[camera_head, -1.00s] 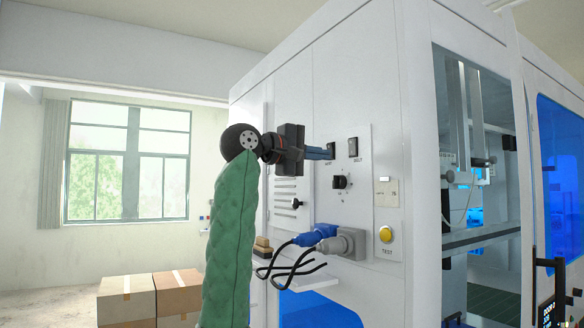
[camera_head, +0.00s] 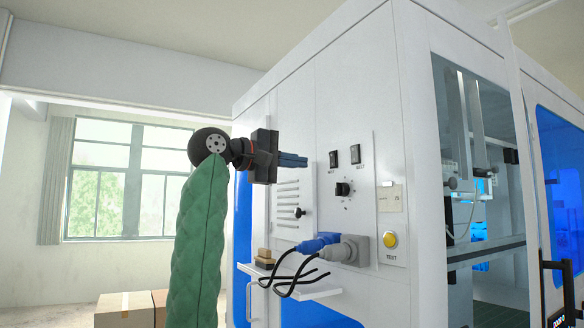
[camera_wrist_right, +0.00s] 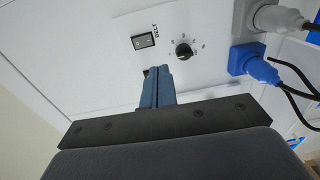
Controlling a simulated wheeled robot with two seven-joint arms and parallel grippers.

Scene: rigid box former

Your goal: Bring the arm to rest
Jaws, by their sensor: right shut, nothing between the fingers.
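My right arm, in a green padded sleeve, rises at the left of the head view. My right gripper (camera_head: 292,160) points right toward the machine's white control panel (camera_head: 362,215). Its blue fingers are together with nothing between them. In the right wrist view the closed fingers (camera_wrist_right: 158,88) point at the panel, with a black rocker switch (camera_wrist_right: 144,41) and a black rotary knob (camera_wrist_right: 184,51) beyond them. One switch is partly hidden behind the fingertips there. In the head view the fingertips are left of the two switches and look apart from them. My left gripper is not in view.
A blue plug (camera_head: 315,243) and a grey plug (camera_head: 345,251) with black cables sit low on the panel, above a small white shelf (camera_head: 300,288). A yellow TEST button (camera_head: 390,240) is at the right. Cardboard boxes (camera_head: 125,309) stand at the lower left.

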